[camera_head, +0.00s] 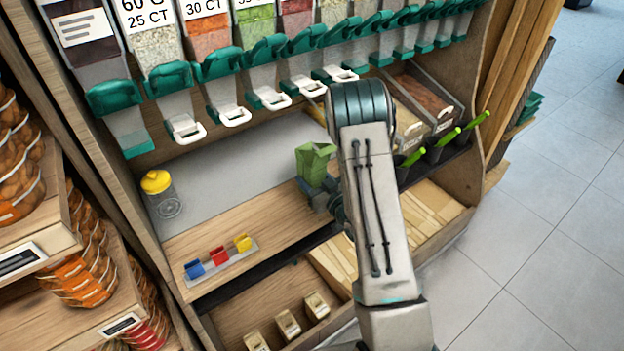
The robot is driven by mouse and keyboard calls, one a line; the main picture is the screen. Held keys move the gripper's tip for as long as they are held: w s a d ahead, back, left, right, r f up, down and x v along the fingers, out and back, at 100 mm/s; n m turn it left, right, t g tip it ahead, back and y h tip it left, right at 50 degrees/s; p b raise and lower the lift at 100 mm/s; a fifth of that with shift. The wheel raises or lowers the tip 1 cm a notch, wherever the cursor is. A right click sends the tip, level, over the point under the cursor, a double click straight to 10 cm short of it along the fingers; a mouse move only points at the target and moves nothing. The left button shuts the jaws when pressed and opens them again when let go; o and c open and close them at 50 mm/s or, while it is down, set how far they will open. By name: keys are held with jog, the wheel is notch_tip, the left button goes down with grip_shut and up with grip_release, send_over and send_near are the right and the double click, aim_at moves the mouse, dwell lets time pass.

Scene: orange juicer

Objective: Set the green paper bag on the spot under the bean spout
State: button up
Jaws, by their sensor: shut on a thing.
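The green paper bag (314,162) is upright, its open top facing up, in front of the dispenser wall. My gripper (316,188) is shut on the bag's lower part; my arm hides much of the gripper from the right. I cannot tell whether the bag touches the shelf or hangs just above it. A row of dispensers with teal spouts (217,66) and white levers runs above the grey shelf surface (235,165). I cannot tell from their contents which spout is the bean one, and no marked spot shows on the shelf.
A rail with blue, red and yellow clips (220,258) lies on the front wooden ledge. Bins with green-handled scoops (445,138) are at right. The grey surface between jar and bag is clear.

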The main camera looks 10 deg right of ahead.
jog(key=shift+f, duration=0.2)
jog(key=shift+f, duration=0.1)
jog(key=o, duration=1)
